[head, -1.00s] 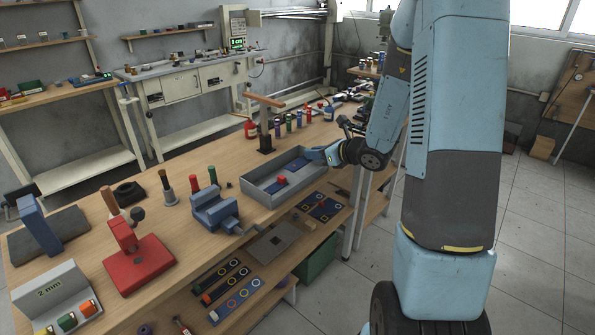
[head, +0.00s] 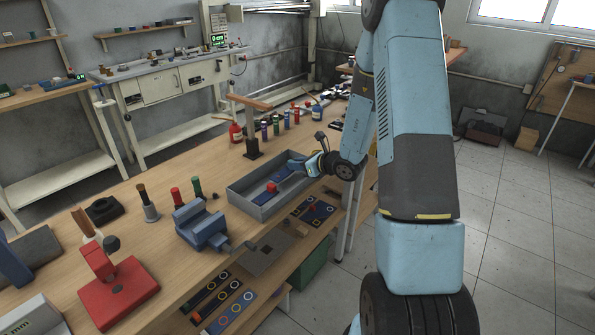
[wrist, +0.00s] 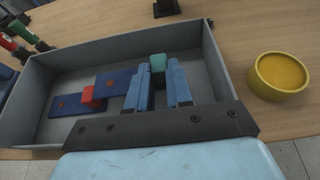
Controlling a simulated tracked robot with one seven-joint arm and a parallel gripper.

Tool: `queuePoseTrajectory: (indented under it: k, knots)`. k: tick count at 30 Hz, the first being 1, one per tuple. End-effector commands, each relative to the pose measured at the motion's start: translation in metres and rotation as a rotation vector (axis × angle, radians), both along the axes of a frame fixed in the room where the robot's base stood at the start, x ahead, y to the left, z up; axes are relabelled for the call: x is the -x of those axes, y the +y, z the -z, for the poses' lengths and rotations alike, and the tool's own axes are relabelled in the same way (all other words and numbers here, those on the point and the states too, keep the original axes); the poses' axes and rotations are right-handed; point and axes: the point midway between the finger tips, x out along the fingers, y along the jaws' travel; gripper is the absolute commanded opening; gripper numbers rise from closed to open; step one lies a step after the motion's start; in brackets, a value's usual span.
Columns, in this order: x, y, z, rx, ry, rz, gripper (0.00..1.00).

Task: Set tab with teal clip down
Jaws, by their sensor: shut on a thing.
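My gripper (wrist: 159,84) is inside the grey tray (wrist: 28,98), near its right end in the wrist view. Its two blue fingers are shut on the teal clip (wrist: 157,62), which shows between the fingertips. A dark blue tab (wrist: 114,82) lies just left of the fingers; whether it joins the teal clip is hidden by the left finger. A red clip (wrist: 94,97) sits between that tab and another blue tab (wrist: 66,105) on the tray floor. In the head view my gripper (head: 297,163) is at the tray's right end.
A round yellow dish (wrist: 278,90) stands on the bench right of the tray. A blue vise (head: 202,225) and a red press (head: 115,285) stand left of the tray in the head view. A post with a wooden bar (head: 252,130) rises behind it.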

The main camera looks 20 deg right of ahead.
Motion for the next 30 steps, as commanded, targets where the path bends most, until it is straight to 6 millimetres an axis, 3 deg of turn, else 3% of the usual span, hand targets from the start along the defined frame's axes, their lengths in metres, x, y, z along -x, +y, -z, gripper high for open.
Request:
queuePoseTrajectory:
  k: [7,19,20,27,30]
  knots:
    - [0.0,0.0,0.028,0.0,0.003,0.001,0.0]
    - [0.0,-0.001,0.033,0.0,0.0,0.001,0.0]
    - [0.0,-0.001,0.033,0.0,0.0,0.002,0.22]
    - [0.0,-0.002,0.033,0.0,0.0,0.002,0.45]
    - [0.0,-0.002,0.032,0.0,0.0,0.003,0.46]
